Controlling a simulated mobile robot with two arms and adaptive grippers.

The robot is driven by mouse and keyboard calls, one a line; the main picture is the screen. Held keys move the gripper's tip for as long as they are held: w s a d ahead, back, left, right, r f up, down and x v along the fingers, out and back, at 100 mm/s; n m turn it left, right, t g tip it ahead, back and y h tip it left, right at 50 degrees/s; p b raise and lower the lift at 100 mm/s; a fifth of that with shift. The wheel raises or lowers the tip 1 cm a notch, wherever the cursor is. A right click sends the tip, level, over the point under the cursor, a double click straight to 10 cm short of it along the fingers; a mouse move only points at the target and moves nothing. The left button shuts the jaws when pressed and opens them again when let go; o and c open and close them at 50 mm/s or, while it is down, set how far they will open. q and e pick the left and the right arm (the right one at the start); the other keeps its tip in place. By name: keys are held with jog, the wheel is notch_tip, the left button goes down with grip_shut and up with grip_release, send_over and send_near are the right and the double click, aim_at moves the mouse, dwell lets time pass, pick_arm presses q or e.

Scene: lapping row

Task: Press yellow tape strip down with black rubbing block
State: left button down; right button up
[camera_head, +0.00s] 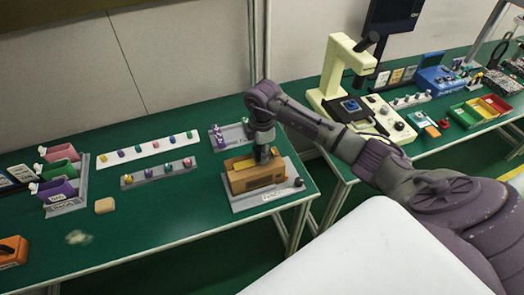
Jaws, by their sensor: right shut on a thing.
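A yellow tape strip (244,164) lies along the top of a tan-brown block (258,179) on a light grey plate (281,192) near the right end of the left table. My right gripper (262,154) points down over this block and is shut on a small dark thing, likely the black rubbing block, mostly hidden by the fingers. It is at the strip's right part; whether it touches the strip cannot be told. My left gripper is not in view.
Racks of small coloured pegs (158,174) stand left of the plate, with coloured bins (58,189) further left. A microscope (340,78) stands on the right table.

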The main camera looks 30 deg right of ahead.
jog(key=shift+f, duration=0.45)
jog(key=shift+s+f, duration=0.1)
dwell(1.1)
jog(key=shift+r+p, duration=0.7)
jog(key=shift+r, duration=0.25)
jog(key=shift+r+p, duration=2.15)
jog(key=shift+r, duration=0.55)
jog(key=shift+f, duration=0.1)
